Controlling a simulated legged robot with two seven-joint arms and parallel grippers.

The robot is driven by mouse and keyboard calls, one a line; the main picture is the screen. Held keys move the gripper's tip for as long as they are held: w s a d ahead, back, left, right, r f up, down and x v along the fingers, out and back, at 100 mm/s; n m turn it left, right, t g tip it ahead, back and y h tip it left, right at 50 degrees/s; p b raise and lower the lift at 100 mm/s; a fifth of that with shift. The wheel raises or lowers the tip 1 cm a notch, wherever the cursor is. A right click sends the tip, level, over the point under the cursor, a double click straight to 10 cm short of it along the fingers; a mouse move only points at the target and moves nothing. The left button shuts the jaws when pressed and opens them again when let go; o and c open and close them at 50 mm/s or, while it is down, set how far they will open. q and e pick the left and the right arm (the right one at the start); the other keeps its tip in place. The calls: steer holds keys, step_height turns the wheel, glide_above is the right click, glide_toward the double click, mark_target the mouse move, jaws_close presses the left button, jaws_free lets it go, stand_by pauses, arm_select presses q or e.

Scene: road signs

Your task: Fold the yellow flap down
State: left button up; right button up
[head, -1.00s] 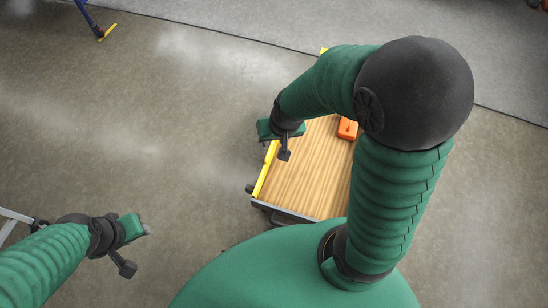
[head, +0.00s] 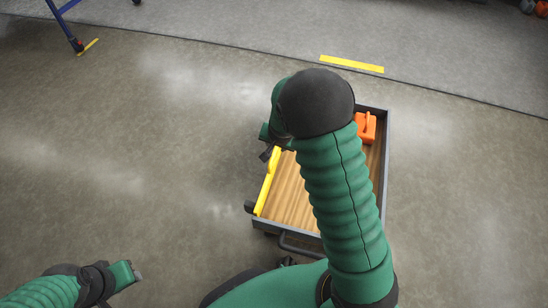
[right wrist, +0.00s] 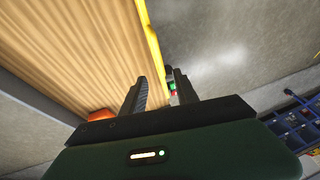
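The yellow flap (head: 267,184) is a long narrow strip standing up along the left edge of a wood-floored cart (head: 290,205). My right gripper (head: 268,152) is at the flap's far end, partly hidden behind my arm's black joint. In the right wrist view, my right gripper (right wrist: 160,90) has its two dark fingers apart. The flap's yellow edge (right wrist: 152,45) runs down into the gap between them; contact is not clear. My left gripper (head: 130,275) is low at the left, away from the cart, and its fingers are too unclear to read.
An orange object (head: 366,128) sits at the cart's far right corner. A yellow floor strip (head: 352,64) lies beyond the cart. A blue-legged stand (head: 67,25) is at the far left. Floor left of the cart is clear.

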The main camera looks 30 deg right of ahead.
steer(key=b+x, duration=0.3)
steer(key=x, duration=0.3)
steer(key=b+x, duration=0.4)
steer(key=x, duration=0.3)
steer(key=shift+s+f, duration=0.1)
steer(key=shift+s, duration=0.1)
steer(key=shift+w+d+f, duration=0.15)
steer(key=shift+w+f, duration=0.05)
jaws_close()
stand_by(0.4)
